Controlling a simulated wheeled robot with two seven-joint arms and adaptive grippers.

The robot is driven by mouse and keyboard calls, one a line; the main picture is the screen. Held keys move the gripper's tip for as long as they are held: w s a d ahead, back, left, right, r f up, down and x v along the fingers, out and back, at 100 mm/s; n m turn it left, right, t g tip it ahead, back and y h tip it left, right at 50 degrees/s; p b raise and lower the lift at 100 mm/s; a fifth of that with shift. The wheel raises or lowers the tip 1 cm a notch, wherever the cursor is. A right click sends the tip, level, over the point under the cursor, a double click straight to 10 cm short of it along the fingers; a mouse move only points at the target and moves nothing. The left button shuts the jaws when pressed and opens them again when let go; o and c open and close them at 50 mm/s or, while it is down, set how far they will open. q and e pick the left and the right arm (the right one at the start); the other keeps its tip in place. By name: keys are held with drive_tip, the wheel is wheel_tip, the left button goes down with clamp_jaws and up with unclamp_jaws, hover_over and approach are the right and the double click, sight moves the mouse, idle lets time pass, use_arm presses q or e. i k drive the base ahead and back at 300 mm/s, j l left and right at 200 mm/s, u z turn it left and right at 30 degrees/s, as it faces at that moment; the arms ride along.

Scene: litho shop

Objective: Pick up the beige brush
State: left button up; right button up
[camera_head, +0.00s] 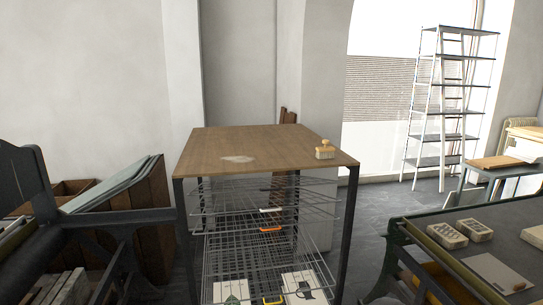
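The beige brush (325,151) sits on the wooden top of a rack table (215,147), near its right edge. It looks like a small block with a knob-like handle on top. Nothing touches it except the tabletop. Neither of my grippers shows in the head view, so their state is hidden.
Below the tabletop are wire shelves (225,205) with papers and a few coloured items. A dark press (85,215) stands at left. A dark-green table (500,222) with pale blocks (447,235) is at right. A tall shelf ladder (440,110) stands by the window.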

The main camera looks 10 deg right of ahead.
sight(325, 152)
drive_tip(key=i+l+u, duration=0.15)
drive_tip(key=l, duration=0.2)
drive_tip(key=i+l+u, duration=0.15)
drive_tip(key=l, duration=0.25)
drive_tip(key=i+l+u, duration=0.15)
drive_tip(key=l, duration=0.3)
drive_tip(key=i+l+u, duration=0.15)
drive_tip(key=l, duration=0.25)
drive_tip(key=i+l+u, duration=0.15)
drive_tip(key=l, duration=0.3)
